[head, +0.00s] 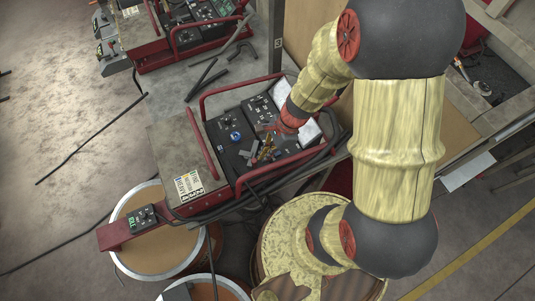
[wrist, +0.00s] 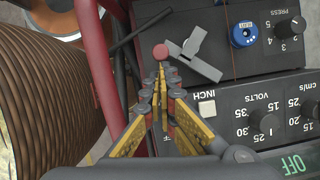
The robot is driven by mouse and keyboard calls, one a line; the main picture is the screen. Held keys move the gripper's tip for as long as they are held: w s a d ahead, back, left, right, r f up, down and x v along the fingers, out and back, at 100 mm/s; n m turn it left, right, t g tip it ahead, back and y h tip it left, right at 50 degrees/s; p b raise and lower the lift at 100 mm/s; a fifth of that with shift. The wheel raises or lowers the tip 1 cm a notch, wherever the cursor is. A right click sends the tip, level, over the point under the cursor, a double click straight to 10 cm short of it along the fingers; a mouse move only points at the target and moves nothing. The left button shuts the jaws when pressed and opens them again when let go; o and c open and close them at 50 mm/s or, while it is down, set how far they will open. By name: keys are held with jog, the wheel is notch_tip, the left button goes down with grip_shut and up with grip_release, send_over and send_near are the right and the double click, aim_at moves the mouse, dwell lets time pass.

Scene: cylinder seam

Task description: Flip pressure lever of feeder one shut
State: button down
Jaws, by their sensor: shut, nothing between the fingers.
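The pressure lever (wrist: 196,52) shows in the wrist view as a grey metal arm lying slantwise on the dark feeder panel. A red round knob (wrist: 160,52) sits at its left, and I cannot tell how they join. My gripper (wrist: 161,70) is shut and empty, its yellow-and-grey fingertips just below the red knob; I cannot tell whether they touch it. In the head view my gripper (head: 262,153) is over the control panel of the nearer red-framed machine (head: 207,149). The lever is too small to make out there.
In the wrist view a blue knob (wrist: 243,34) and a PRESS dial (wrist: 284,28) lie right of the lever. A red tube rail (wrist: 98,70) and a copper wire coil (wrist: 45,105) stand left. A second similar machine (head: 137,28) stands at the back left.

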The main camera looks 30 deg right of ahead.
aim_at(253, 160)
jog(key=shift+a+m+t, duration=0.3)
jog(key=shift+a+m, duration=0.55)
jog(key=shift+m, duration=0.05)
jog(key=a+m, duration=0.1)
jog(key=w+a+m+t, duration=0.1)
jog(key=m, duration=0.1)
jog(key=shift+a+m+h, duration=0.3)
jog(key=shift+a+h, duration=0.05)
jog(key=shift+h, duration=0.05)
jog(key=a+m, duration=0.1)
jog(key=w+m+t, duration=0.1)
jog(key=shift+w+a+m+h+b, duration=0.3)
jog(key=shift+a+m+h, duration=0.05)
jog(key=shift+m+h, duration=0.05)
jog(key=shift+w+a, duration=0.3)
jog(key=shift+w, duration=0.1)
jog(key=shift+w, duration=0.1)
jog(key=v, duration=1.2)
